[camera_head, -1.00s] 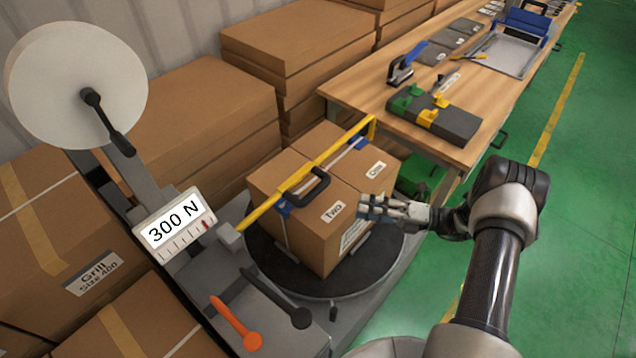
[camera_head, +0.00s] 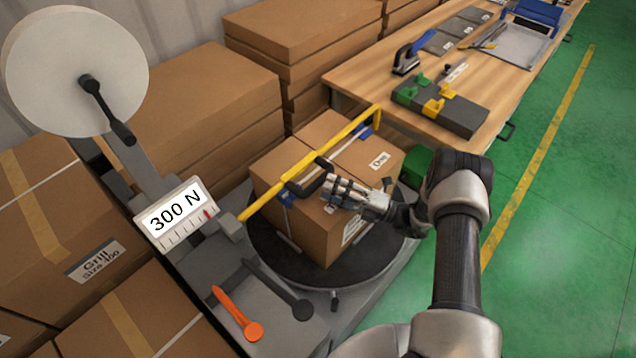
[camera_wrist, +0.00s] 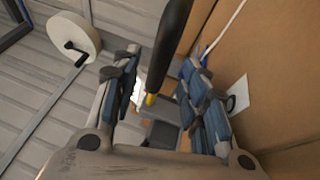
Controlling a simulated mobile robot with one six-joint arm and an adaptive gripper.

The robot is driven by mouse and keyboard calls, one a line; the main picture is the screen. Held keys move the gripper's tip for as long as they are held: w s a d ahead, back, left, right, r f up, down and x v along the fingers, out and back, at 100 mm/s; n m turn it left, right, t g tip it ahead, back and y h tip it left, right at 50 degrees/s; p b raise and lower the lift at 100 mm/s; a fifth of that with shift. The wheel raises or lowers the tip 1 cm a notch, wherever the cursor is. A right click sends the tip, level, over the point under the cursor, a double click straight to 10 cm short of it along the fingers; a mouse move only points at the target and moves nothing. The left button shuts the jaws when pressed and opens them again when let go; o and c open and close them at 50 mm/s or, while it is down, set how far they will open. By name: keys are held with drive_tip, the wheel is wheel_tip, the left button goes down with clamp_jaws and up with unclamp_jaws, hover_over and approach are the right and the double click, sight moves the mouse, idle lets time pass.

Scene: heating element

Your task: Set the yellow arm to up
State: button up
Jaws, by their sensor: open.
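The yellow arm (camera_head: 343,142) is a long bar that runs from the grey machine diagonally across the top of the boxes. It lies low, just above them, with a black handle (camera_head: 318,172) on its near side. My gripper (camera_head: 328,190) is at the handle, in front of the boxes' upper edge, with its fingers pointing left. In the wrist view, my gripper (camera_wrist: 160,72) is open, and the black handle (camera_wrist: 172,40) shows between its two blue-padded fingers. A small yellow bit of the arm (camera_wrist: 150,100) shows below the handle's end. Whether the fingers touch the handle is unclear.
The boxes (camera_head: 330,230) stand on a black turntable (camera_head: 375,245). A force display (camera_head: 175,215) reads 300 N, with orange (camera_head: 240,315) and dark levers (camera_head: 275,290) below. A white roll (camera_head: 60,70) stands left. A workbench (camera_head: 360,85) is behind; green floor is free at right.

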sight(318, 183)
drive_tip(key=shift+x, duration=2.35)
clamp_jaws()
